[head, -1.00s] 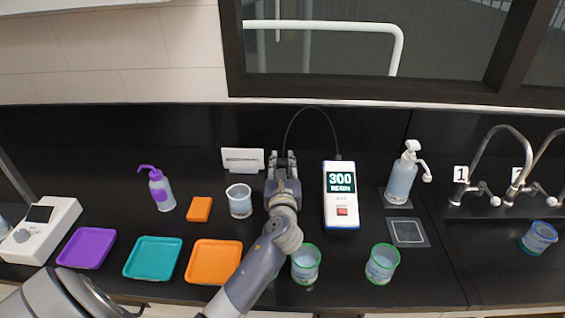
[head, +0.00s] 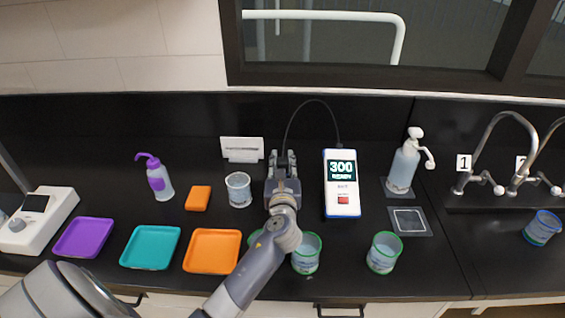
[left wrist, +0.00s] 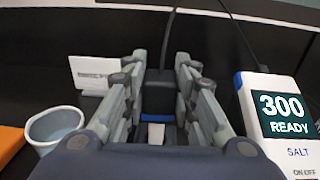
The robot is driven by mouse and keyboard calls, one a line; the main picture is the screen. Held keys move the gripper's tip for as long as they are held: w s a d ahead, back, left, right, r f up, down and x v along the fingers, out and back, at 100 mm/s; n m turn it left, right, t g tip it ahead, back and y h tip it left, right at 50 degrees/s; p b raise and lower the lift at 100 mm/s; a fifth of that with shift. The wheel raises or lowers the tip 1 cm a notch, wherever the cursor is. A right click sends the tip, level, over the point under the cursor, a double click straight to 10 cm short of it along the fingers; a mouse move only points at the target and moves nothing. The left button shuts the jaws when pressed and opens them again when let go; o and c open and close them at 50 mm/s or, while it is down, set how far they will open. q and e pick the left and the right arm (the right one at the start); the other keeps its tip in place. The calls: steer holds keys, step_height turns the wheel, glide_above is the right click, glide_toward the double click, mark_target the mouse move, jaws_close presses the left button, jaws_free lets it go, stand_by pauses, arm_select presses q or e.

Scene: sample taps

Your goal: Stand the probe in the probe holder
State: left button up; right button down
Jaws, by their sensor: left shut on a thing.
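My left gripper (head: 283,158) is at the back of the counter, between the white card stand and the meter. In the left wrist view its fingers (left wrist: 160,80) are closed around a dark piece with a blue band and a pale end (left wrist: 156,132), apparently the probe. Its body is mostly hidden by the fingers. A thin black cable (head: 312,101) loops from there to the white and blue meter (head: 342,208), which reads "300 READY"; the meter also shows in the left wrist view (left wrist: 285,149). I cannot clearly make out the probe holder. My right gripper is out of view.
A white card stand (head: 242,150) and a clear beaker (head: 239,190) stand left of my gripper. Green-rimmed cups (head: 384,253) stand near the front edge, one partly behind my arm. A pump bottle (head: 403,169) and taps (head: 497,160) are to the right, trays (head: 212,250) to the left.

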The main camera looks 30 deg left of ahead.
arm_select(q)
steer(key=o, duration=1.6)
steer(key=shift+c, duration=0.2)
steer(key=shift+o, duration=0.7)
steer(key=shift+s+d+r, duration=0.1)
steer(key=shift+r+p+v, duration=0.2)
steer(key=shift+p+v, duration=0.35)
steer(key=shift+v, duration=0.45)
steer(key=shift+r+p+v, duration=0.15)
steer(key=shift+p+v, duration=0.4)
steer(key=shift+v, duration=0.4)
steer(key=shift+p+v, duration=0.3)
steer(key=shift+v, duration=0.7)
